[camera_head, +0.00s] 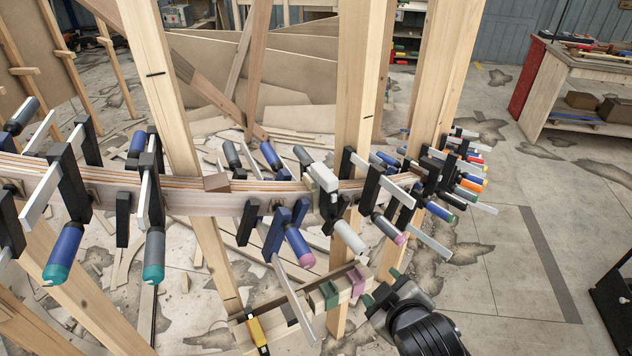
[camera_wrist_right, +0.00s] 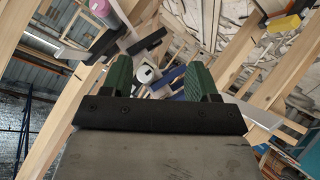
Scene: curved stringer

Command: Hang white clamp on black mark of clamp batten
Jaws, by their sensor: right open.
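The white clamp (camera_head: 323,182) is on the curved laminated stringer (camera_head: 270,197), its white handle (camera_head: 349,238) hanging down at the front. The clamp batten (camera_head: 312,306) is below, with yellow, black, green and purple marks; the black mark (camera_head: 288,313) lies between yellow and green. My right gripper (camera_head: 381,286) is at the batten's right end, below and right of the white handle. In the right wrist view my green fingers (camera_wrist_right: 160,76) are apart, and a round white handle end (camera_wrist_right: 144,74) shows beyond them, in the gap. I cannot see my left gripper.
Several other clamps crowd the stringer, including a blue one with a pink-tipped handle (camera_head: 298,246) left of the white clamp and a pink-ended one (camera_head: 388,229) to its right. Wooden posts (camera_head: 361,90) rise behind.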

